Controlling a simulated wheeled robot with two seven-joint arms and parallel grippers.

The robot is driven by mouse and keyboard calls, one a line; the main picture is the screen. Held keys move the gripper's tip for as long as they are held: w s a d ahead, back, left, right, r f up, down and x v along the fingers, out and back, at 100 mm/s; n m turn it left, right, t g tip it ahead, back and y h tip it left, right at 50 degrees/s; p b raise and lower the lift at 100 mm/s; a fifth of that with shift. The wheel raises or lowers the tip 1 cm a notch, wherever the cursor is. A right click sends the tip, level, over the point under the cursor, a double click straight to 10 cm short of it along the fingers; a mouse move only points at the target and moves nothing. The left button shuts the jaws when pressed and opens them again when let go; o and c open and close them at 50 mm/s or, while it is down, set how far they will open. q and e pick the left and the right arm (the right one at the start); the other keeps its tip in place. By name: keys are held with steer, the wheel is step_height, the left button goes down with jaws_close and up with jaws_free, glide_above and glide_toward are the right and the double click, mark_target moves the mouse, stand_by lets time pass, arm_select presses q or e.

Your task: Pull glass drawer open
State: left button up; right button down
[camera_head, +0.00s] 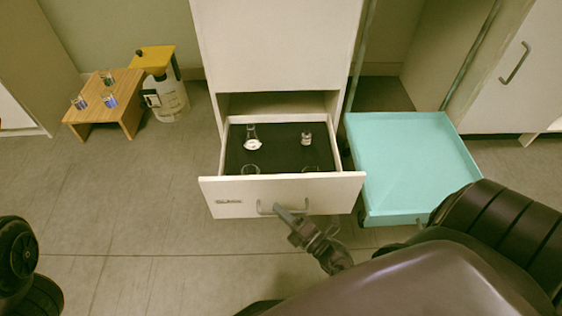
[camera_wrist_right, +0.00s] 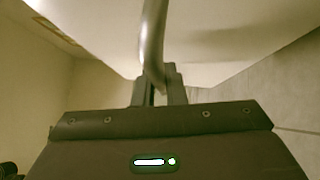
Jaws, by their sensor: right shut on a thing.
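The white glass drawer (camera_head: 230,194) stands pulled out of the white cabinet in the head view, with a dark inner floor and several glass vessels inside. Its curved metal handle (camera_head: 265,211) is on the front face. My right gripper (camera_head: 290,216) is shut on the handle at its right part. In the right wrist view the handle (camera_wrist_right: 153,40) runs down between the two fingers (camera_wrist_right: 158,88). My left gripper is not in view; only part of my left arm shows at the lower left.
A turquoise tray-like drawer (camera_head: 410,163) stands out just right of the glass drawer. At the left, a small wooden stand (camera_head: 98,105) holds several small glass containers, beside a white jug (camera_head: 168,100) with a yellow top. The floor in front is clear on the left.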

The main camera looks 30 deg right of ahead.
steer(key=shift+s+a, duration=0.35)
steer(key=shift+s, duration=0.25)
steer(key=c, duration=1.5)
jaws_free()
steer(key=shift+r, duration=0.1)
